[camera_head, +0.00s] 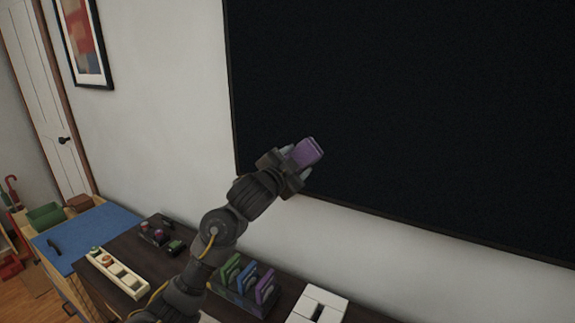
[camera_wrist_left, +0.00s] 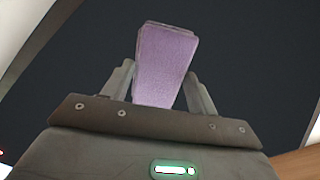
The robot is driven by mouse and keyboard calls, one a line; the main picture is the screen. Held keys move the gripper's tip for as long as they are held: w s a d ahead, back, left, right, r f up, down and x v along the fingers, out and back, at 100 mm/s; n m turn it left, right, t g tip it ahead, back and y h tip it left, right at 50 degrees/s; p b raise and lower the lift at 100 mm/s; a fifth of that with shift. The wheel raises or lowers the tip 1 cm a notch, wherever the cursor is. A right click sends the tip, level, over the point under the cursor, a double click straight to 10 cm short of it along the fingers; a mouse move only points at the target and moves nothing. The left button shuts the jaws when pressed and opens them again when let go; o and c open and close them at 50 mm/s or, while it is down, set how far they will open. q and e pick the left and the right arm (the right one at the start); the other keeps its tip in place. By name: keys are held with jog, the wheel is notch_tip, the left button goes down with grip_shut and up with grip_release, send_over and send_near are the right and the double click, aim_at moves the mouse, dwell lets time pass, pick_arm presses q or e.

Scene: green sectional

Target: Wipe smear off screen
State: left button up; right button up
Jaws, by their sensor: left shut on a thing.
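A large dark screen (camera_head: 400,110) with a thin frame hangs on the wall at the right. No smear can be made out on its visible part. My left gripper (camera_head: 294,164) is shut on a purple block-like wiper (camera_head: 308,152) in front of the screen's lower left part. In the left wrist view the purple wiper (camera_wrist_left: 166,65) stands out between the two fingers, with the dark screen (camera_wrist_left: 250,60) behind it. I cannot tell whether the wiper touches the screen. My right gripper does not show.
A dark cabinet top (camera_head: 150,250) runs below the screen. On it stand a rack of green, blue and purple items (camera_head: 245,285), a white box (camera_head: 317,306), a cream tray (camera_head: 117,272) and small dark objects (camera_head: 160,232). A blue mat (camera_head: 90,240) lies further left.

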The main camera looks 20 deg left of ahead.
aim_at(311, 164)
pick_arm(q)
jog(key=shift+d, duration=0.5)
jog(key=d+b, duration=0.1)
jog(key=b, duration=0.1)
jog(key=d+b, duration=0.1)
jog(key=shift+s+d+f, duration=0.2)
jog(key=shift+s+d, duration=0.05)
jog(key=shift+d, duration=0.05)
jog(key=shift+d+r+b, duration=0.15)
jog(key=shift+d+b, duration=0.15)
jog(key=shift+d, duration=0.2)
jog(key=shift+s, duration=0.1)
